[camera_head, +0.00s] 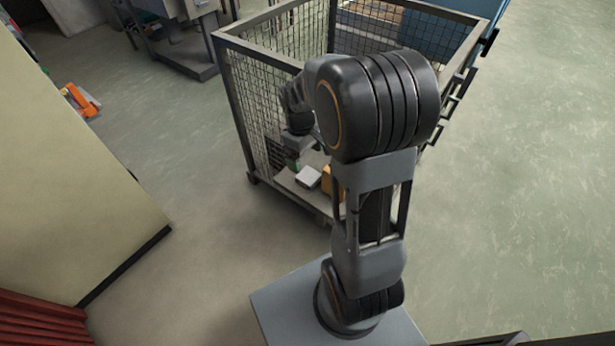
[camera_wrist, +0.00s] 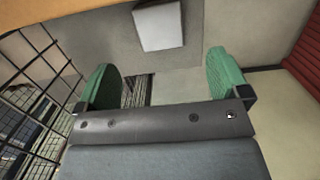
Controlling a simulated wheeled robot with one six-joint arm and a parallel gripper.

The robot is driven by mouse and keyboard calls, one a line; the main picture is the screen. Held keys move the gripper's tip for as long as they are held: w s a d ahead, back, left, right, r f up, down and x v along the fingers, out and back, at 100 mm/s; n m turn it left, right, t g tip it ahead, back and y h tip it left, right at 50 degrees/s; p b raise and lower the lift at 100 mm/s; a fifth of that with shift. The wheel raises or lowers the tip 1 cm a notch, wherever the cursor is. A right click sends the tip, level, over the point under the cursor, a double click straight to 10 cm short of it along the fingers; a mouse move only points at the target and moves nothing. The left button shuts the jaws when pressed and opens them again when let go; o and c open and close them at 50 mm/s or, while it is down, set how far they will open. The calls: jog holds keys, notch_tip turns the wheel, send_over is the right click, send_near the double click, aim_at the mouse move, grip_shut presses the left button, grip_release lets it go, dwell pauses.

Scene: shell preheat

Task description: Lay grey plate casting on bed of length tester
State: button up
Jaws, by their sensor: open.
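A pale grey, flat, roughly square piece (camera_head: 308,177), which may be the plate casting, lies on the base of the wire-mesh cage (camera_head: 226,92). It also shows in the wrist view (camera_wrist: 158,25), beyond and above the gap between the fingertips. My gripper (camera_wrist: 163,80) has two green fingers spread wide, with nothing between them. In the head view my gripper (camera_head: 293,162) is inside the cage, just left of and above the pale piece, partly hidden by my arm. I cannot make out a length tester for sure.
An orange-yellow block (camera_head: 332,183) stands right of the pale piece, partly behind my arm. Cage mesh (camera_wrist: 30,85) is close on the left in the wrist view. A beige cabinet (camera_head: 70,170) stands at left. A grey machine (camera_head: 175,35) stands at the back. Floor at right is clear.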

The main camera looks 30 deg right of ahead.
aim_at(308, 175)
jog(key=shift+s+d+f+b, duration=0.1)
jog(key=shift+s+f+b, duration=0.1)
jog(key=shift+f, duration=1.2)
jog(key=shift+s+d+f+b, duration=0.1)
jog(key=shift+f+b, duration=0.1)
jog(key=shift+f, duration=1.25)
jog(key=shift+s+d+f+b, duration=0.1)
jog(key=shift+s+f+b, duration=0.1)
jog(key=shift+f, duration=1.2)
jog(key=c, duration=1.2)
